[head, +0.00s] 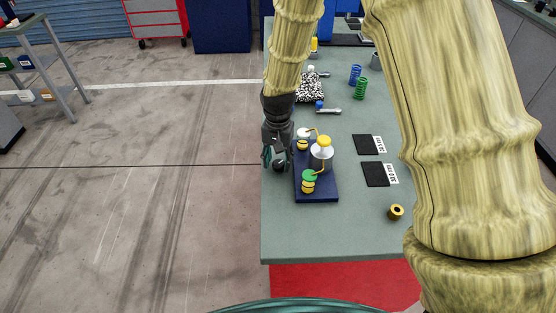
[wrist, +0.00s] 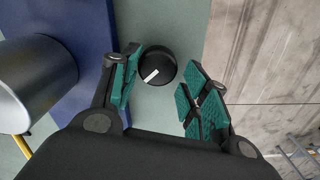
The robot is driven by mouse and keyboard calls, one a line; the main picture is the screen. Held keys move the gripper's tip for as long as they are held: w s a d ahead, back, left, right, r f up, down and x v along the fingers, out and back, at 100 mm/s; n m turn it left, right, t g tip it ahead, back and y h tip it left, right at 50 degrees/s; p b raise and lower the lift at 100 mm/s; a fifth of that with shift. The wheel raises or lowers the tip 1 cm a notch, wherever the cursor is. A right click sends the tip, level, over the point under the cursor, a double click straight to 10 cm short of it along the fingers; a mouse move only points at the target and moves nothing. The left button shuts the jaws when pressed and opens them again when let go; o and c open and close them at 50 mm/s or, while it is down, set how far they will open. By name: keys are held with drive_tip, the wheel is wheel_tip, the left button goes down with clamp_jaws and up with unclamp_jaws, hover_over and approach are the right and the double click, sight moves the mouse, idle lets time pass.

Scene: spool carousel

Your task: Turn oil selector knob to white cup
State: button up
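The oil selector knob (wrist: 157,68) is round and black with a white pointer line. In the wrist view the line points to the lower left. My gripper (wrist: 165,88) is open, with one teal-padded finger on each side of the knob; I cannot tell whether either touches it. In the head view my gripper (head: 275,158) hangs at the table's left edge, beside the blue base (head: 318,192). A silver oil can (head: 321,158) with a yellow cap stands on the base. A white cup (head: 303,133) is at its far end and a green cup (head: 309,175) at its near end.
The base stands on a grey-green table (head: 330,235). Two black labelled mats (head: 375,174) lie to the right, with a small yellow-and-black spool (head: 396,211) nearer. Green and blue springs (head: 361,88) and a speckled block (head: 311,90) are farther back. Open floor lies left.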

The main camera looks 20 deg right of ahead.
drive_tip(key=shift+s+f, duration=0.2)
drive_tip(key=shift+s, duration=0.1)
drive_tip(key=shift+s+r, duration=0.1)
drive_tip(key=shift+s, duration=0.6)
drive_tip(key=shift+w+a+f, duration=0.1)
drive_tip(key=shift+w+f, duration=0.45)
drive_tip(key=shift+w, duration=0.05)
drive_tip(key=shift+s+r, duration=0.2)
drive_tip(key=c, duration=0.7)
drive_tip(key=shift+c, duration=0.2)
drive_tip(key=shift+n, duration=0.3)
drive_tip(key=shift+n+p, duration=0.3)
drive_tip(key=shift+n, duration=0.1)
